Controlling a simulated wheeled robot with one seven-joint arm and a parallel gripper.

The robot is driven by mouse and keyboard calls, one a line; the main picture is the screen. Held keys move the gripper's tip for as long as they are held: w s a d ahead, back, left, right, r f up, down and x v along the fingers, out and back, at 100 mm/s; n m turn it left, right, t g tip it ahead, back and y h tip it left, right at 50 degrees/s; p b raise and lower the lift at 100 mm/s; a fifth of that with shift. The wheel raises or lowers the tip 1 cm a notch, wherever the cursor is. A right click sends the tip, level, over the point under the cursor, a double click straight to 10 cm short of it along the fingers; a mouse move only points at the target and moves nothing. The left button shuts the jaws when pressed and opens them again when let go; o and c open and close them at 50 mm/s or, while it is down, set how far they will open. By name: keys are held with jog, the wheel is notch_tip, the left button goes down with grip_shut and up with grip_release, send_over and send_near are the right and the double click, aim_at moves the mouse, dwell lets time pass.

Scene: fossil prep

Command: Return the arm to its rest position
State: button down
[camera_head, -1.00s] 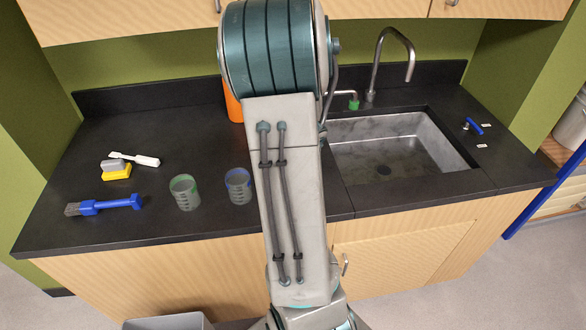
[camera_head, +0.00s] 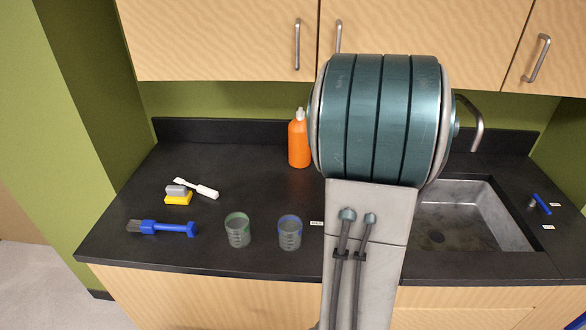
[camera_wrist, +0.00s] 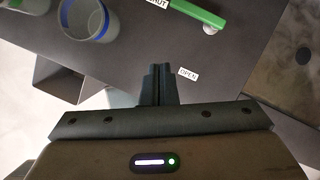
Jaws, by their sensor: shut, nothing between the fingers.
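My arm rises in front of the counter in the head view and hides part of the sink and the wall behind it; my gripper is out of sight there. In the wrist view my gripper (camera_wrist: 161,85) is shut and empty, its dark fingers together. Past the fingers are the dark counter's edge, a blue-ringed beaker (camera_wrist: 90,18) at upper left, and a green-handled valve or tool (camera_wrist: 198,14) at the top. The fingers touch neither.
On the counter (camera_head: 130,250) stand a green-rimmed beaker (camera_head: 237,230), a blue-rimmed beaker (camera_head: 289,232) and an orange bottle (camera_head: 299,143). A blue brush (camera_head: 165,228), a yellow-grey block (camera_head: 178,195) and a white brush (camera_head: 197,188) lie left. The sink (camera_head: 470,215) is right.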

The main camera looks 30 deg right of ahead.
jog(key=shift+a, duration=0.1)
jog(key=a+r+n+y+b, duration=0.2)
jog(key=a+r+n, duration=0.3)
jog(key=a+n, duration=1)
jog(key=s+a+r+n+h+b, duration=0.1)
jog(key=s+a+n, duration=0.3)
jog(key=n, duration=0.7)
jog(key=s+a+r+n+b, duration=0.1)
jog(key=s+a+n, duration=0.3)
jog(key=n, duration=0.6)
jog(key=shift+s+a+r+n+g+h, duration=0.15)
jog(key=shift+s+r+n+g+h, duration=0.2)
jog(key=shift+s+r, duration=0.6)
